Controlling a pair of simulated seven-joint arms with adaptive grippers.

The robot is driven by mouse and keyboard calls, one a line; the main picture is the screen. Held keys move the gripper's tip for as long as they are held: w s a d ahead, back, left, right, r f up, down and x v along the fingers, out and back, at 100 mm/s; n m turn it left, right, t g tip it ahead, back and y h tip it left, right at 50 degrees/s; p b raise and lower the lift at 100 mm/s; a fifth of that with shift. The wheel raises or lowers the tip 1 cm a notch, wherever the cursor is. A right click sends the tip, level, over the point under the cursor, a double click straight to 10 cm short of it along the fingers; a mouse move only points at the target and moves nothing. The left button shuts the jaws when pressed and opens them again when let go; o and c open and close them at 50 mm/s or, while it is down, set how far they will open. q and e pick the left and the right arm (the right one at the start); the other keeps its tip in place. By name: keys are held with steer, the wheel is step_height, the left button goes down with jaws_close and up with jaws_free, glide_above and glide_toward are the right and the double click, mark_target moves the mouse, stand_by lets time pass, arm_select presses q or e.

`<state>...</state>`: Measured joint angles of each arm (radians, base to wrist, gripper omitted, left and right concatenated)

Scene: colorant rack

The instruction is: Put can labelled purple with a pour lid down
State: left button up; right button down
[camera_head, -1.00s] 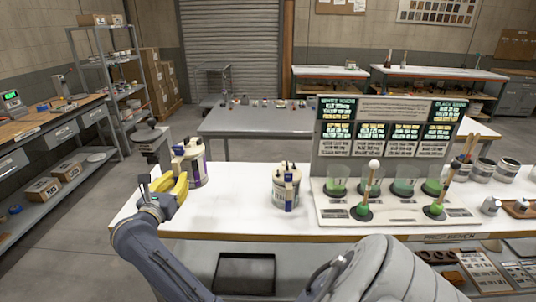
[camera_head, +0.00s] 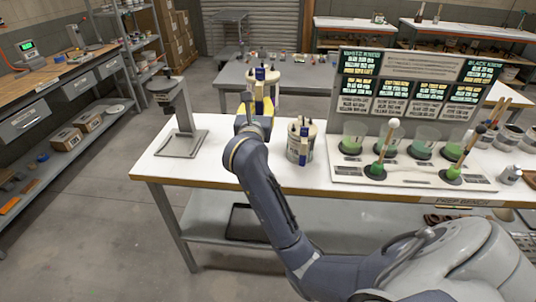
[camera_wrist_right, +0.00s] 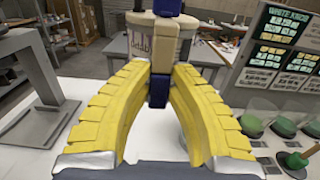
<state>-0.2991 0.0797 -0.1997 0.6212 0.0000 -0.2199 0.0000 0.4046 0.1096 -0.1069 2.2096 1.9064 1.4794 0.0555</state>
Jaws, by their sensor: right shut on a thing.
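The held can (camera_head: 263,73) has a cream top, a pale body and a navy handle with a lid part. It shows beyond my right gripper, apparently raised above the bench's far edge. Its label is too small to read. In the right wrist view its body (camera_wrist_right: 142,46) is upright. My right gripper (camera_head: 256,104) has its yellow fingers closed around the navy handle (camera_wrist_right: 159,88). The fingers (camera_wrist_right: 160,75) hide part of the can. The white bench top (camera_head: 222,150) lies below. My left gripper is not in view.
A grey stand (camera_head: 178,118) is on the bench's left end. The colorant rack (camera_head: 410,90) with green cups is further right. Bare bench top lies between stand and container.

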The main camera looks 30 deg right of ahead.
step_height(320, 180, down, 19)
steer(key=shift+r, duration=0.15)
steer(key=c, duration=1.3)
jaws_free()
steer(key=shift+c, duration=0.2)
